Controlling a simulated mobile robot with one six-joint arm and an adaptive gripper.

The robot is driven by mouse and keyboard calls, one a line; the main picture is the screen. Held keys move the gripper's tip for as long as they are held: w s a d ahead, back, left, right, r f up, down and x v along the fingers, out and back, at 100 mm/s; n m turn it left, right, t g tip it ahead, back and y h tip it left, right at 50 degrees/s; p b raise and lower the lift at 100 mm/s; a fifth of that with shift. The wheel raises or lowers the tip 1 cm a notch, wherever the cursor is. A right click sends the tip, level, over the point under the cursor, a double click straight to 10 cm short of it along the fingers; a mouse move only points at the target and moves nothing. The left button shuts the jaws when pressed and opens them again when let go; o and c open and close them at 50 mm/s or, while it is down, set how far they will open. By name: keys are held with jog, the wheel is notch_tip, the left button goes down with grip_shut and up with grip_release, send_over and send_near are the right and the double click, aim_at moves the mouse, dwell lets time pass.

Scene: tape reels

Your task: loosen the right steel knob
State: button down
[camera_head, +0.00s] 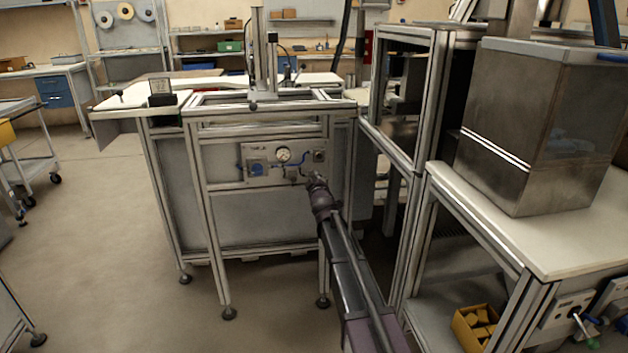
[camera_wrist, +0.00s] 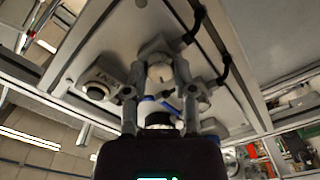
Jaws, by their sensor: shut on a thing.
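The steel knob (camera_wrist: 160,73) shows in the wrist view as a small pale round part on a grey block fixed to the panel. My gripper (camera_wrist: 160,78) has one finger on each side of it and is shut on it. The fingers cover the knob's sides. In the head view my gripper (camera_head: 309,179) reaches the lower right part of the grey control panel (camera_head: 270,176) on the aluminium frame. There the knob is hidden or too small to make out.
The panel carries a round pressure gauge (camera_head: 283,155), a blue round part (camera_head: 257,170) and blue hose. A dark round fitting (camera_head: 319,156) sits close above my gripper. A tall frame (camera_head: 405,150) and a bench with a steel box (camera_head: 535,125) stand at the right. Open floor lies left.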

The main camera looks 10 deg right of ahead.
jog(key=shift+w+n, duration=0.15)
jog(key=shift+n, duration=0.45)
jog(key=shift+c, duration=2.2)
grip_release()
jog(key=shift+s, duration=0.2)
jog(key=s, duration=1.1)
jog(key=shift+s, duration=0.4)
